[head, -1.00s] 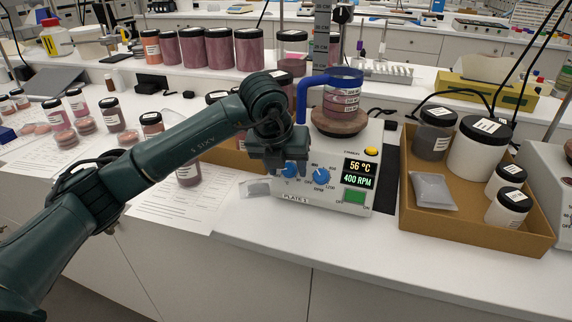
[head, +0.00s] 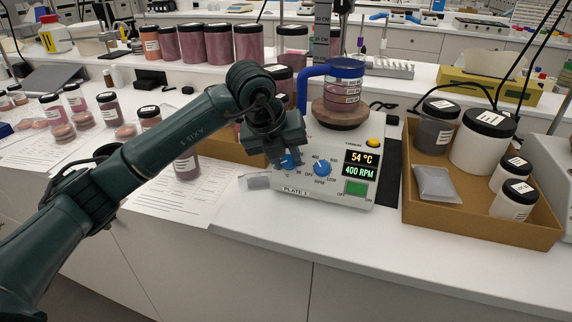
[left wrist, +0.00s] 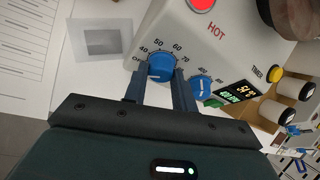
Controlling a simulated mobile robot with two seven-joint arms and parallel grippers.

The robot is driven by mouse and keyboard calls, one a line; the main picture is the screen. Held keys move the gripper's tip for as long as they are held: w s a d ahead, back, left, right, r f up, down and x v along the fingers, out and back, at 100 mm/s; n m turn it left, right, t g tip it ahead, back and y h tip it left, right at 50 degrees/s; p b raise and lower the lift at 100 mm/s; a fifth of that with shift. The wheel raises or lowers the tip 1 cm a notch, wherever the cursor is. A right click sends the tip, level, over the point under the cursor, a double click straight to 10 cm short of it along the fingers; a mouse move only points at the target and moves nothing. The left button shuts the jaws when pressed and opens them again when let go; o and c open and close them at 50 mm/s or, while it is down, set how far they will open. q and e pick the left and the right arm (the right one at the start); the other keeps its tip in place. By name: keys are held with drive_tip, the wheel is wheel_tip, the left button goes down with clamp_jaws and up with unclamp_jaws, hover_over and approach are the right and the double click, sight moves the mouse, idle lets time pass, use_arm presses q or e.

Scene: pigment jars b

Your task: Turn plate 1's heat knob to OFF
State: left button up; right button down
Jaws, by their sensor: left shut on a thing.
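Plate 1 (head: 322,203) is a white hotplate stirrer on the bench, with a display reading 54 °C and 400 RPM. Its blue heat knob (head: 291,161) is at the front left, partly hidden by my left gripper (head: 286,158). In the left wrist view the fingers of the left gripper (left wrist: 160,78) are shut on both sides of the heat knob (left wrist: 161,66). Scale numbers from 40 to 70 show around it. I cannot tell exactly where its pointer stands. A second blue knob, for RPM (head: 322,168), is just right of it. My right gripper is not in view.
A blue-handled vessel (head: 343,92) with pink contents stands on the plate's top. A red HOT lamp (left wrist: 202,4) is lit. A tan tray (head: 470,232) with jars stands to the right. Paper sheets (head: 172,205) and a small grey packet (head: 257,181) lie to the left.

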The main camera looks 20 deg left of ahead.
use_arm(q)
drive_tip(key=o, duration=1)
drive_tip(key=v, duration=1.3)
drive_tip(key=shift+a, duration=0.1)
